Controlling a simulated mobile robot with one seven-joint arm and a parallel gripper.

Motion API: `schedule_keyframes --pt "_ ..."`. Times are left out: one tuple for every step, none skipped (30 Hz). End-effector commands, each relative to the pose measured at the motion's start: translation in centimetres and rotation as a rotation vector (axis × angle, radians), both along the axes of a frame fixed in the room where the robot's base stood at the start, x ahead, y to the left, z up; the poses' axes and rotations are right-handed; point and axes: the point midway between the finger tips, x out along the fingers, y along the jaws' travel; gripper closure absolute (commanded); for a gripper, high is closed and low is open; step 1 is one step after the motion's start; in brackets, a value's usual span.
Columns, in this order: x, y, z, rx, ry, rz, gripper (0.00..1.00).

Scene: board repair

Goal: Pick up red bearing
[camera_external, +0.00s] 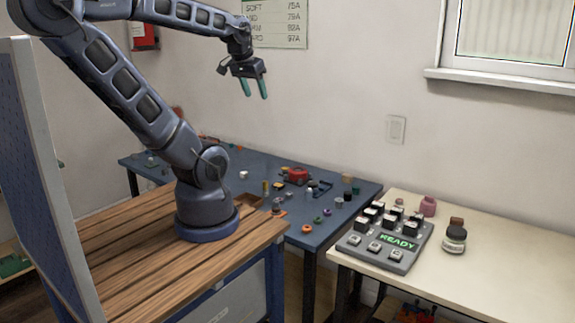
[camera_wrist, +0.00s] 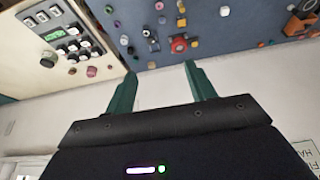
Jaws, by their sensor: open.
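A round red part (camera_external: 297,174) sits on the blue table among many small parts; it also shows near the top middle of the wrist view (camera_wrist: 179,45). I cannot tell for sure whether it is the bearing.
A wooden bench (camera_external: 140,252) and a pegboard panel (camera_external: 40,180) stand at left. The air around my gripper is clear, with the wall behind.

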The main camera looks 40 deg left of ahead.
Motion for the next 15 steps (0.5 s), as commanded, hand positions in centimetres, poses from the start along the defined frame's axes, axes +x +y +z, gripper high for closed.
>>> schedule_keyframes --pt "0.5 -0.1 0.1 0.007 0.005 -0.010 0.45" --pt "0.8 -0.2 0.1 0.013 0.008 -0.018 0.45" --pt "1.5 -0.4 0.2 0.024 0.012 -0.033 0.45" --pt "2.0 -0.6 0.2 0.034 0.016 -0.049 0.45" --pt "2.6 -0.7 0.2 0.044 0.021 -0.064 0.45" --pt "3.5 -1.0 0.3 0.058 0.028 -0.087 0.45" --pt "4.2 -1.2 0.3 0.069 0.033 -0.106 0.45" --pt "4.9 -1.5 0.3 0.080 0.040 -0.127 0.45" --pt "5.9 -1.8 0.2 0.094 0.046 -0.152 0.45" --pt "6.6 -2.1 0.2 0.104 0.050 -0.172 0.45" --pt "7.4 -2.4 0.1 0.114 0.056 -0.193 0.45" --pt "8.3 -2.7 0.0 0.126 0.063 -0.220 0.45" --pt "9.0 -3.0 0.0 0.135 0.067 -0.240 0.45" --pt "9.8 -3.3 -0.2 0.143 0.073 -0.261 0.45" --pt "10.8 -3.7 -0.4 0.155 0.079 -0.290 0.45"
